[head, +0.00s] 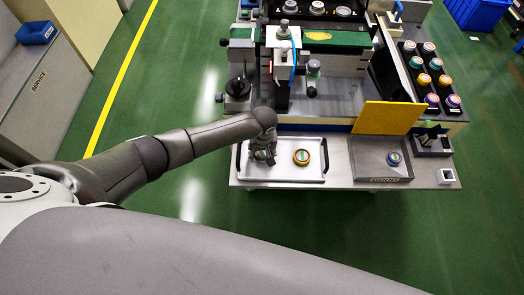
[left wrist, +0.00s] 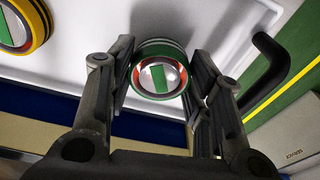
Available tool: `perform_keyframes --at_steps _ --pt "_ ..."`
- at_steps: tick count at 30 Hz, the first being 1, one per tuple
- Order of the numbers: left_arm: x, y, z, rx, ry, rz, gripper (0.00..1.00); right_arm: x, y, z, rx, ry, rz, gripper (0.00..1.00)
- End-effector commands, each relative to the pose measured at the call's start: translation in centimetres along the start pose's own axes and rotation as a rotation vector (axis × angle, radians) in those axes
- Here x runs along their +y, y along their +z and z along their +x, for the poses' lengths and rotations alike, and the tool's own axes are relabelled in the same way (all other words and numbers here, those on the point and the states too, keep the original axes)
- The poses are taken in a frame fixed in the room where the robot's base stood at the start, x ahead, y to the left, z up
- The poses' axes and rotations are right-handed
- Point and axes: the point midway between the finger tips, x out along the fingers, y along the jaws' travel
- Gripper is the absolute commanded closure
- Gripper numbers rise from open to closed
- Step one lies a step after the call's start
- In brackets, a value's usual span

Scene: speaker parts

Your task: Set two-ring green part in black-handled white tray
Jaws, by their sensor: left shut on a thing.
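The two-ring green part (left wrist: 150,47) shows in the left wrist view between the fingers of my left gripper (left wrist: 158,85). It has green bands, a reddish inner rim and a silvery centre with a green patch. My left gripper (head: 263,157) is shut on it, over the left side of the white tray (head: 286,174). Whether the part touches the tray floor I cannot tell. The tray has black handles, one (head: 325,157) at its right end; a black handle (left wrist: 272,55) also shows in the left wrist view. My right gripper is not in view.
A yellow panel (head: 388,117) and machinery stand behind. Black racks hold several coloured parts at right.

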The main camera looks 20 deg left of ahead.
Motion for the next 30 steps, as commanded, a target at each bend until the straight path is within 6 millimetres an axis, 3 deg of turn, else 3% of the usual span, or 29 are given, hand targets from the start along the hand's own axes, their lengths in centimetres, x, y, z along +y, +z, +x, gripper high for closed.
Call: perform_keyframes --at_steps 22,23,28,30 --pt "0.0 0.2 1.5 0.0 0.001 0.0 0.88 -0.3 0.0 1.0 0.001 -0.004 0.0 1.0" --pt "0.0 0.1 1.5 0.001 0.001 0.0 0.52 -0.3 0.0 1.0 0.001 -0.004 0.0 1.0" --pt "0.0 0.2 1.4 0.001 0.0 0.0 0.3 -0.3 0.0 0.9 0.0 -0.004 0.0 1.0" --pt "0.0 0.2 1.4 0.0 0.0 0.0 0.28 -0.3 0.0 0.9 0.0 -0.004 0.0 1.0"
